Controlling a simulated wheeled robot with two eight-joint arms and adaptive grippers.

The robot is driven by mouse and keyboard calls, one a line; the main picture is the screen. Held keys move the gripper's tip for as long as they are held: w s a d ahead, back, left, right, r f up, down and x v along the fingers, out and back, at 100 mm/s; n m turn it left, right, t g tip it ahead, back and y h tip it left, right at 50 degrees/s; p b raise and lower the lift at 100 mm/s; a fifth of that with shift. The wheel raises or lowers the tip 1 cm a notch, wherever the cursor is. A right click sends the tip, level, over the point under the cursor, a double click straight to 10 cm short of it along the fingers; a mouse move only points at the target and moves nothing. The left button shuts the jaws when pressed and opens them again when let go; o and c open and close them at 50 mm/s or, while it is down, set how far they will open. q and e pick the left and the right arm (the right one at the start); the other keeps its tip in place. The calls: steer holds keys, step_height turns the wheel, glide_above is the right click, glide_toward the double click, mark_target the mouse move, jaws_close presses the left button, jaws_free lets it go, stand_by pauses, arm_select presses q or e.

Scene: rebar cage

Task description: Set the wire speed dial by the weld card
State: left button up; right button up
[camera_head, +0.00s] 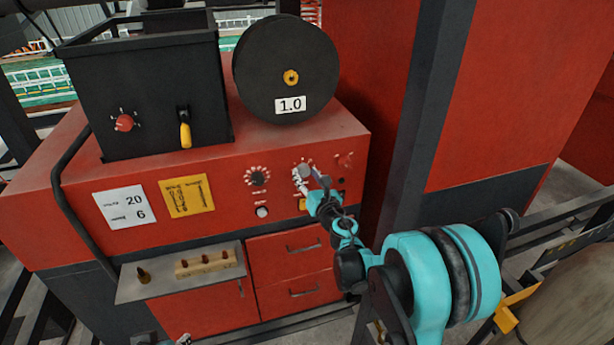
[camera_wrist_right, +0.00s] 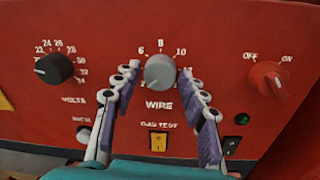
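The grey wire dial (camera_wrist_right: 160,72) sits on the red panel above the word WIRE, with 6, 8 and 10 readable around it; its pointer is not clear. My right gripper (camera_wrist_right: 161,76) is open, one finger on each side of the dial, with gaps showing. In the head view my right gripper (camera_head: 311,182) covers part of the dial (camera_head: 303,169). The white weld card (camera_head: 125,207) shows 20 above 6; its small words are hard to read. Something pale at the bottom edge seems to be my left gripper (camera_head: 183,340); its fingers cannot be made out.
The black volts dial (camera_wrist_right: 54,69) is left of the wire dial, a red OFF/ON switch (camera_wrist_right: 268,78) right. A yellow gas test button (camera_wrist_right: 158,141) lies below. A yellow card (camera_head: 187,196), a shelf (camera_head: 150,292) and a wire spool (camera_head: 285,50) labelled 1.0 are nearby.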

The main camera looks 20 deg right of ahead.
steer(key=c, duration=0.6)
steer(key=m+b, duration=0.2)
steer(key=m, duration=0.1)
steer(key=shift+f+b, duration=0.15)
steer(key=shift+b, duration=0.2)
steer(key=m+b, duration=0.2)
steer(key=m, duration=0.3)
steer(key=shift+b, duration=0.35)
steer(key=m+b, duration=0.1)
steer(key=m, duration=0.1)
steer(key=m+b, duration=0.1)
steer(key=m, duration=0.2)
steer(key=shift+a+m+t+h, duration=0.1)
steer(key=shift+m+t+h, duration=0.2)
steer(key=shift+m+b, duration=0.8)
steer(key=shift+m, duration=1.6)
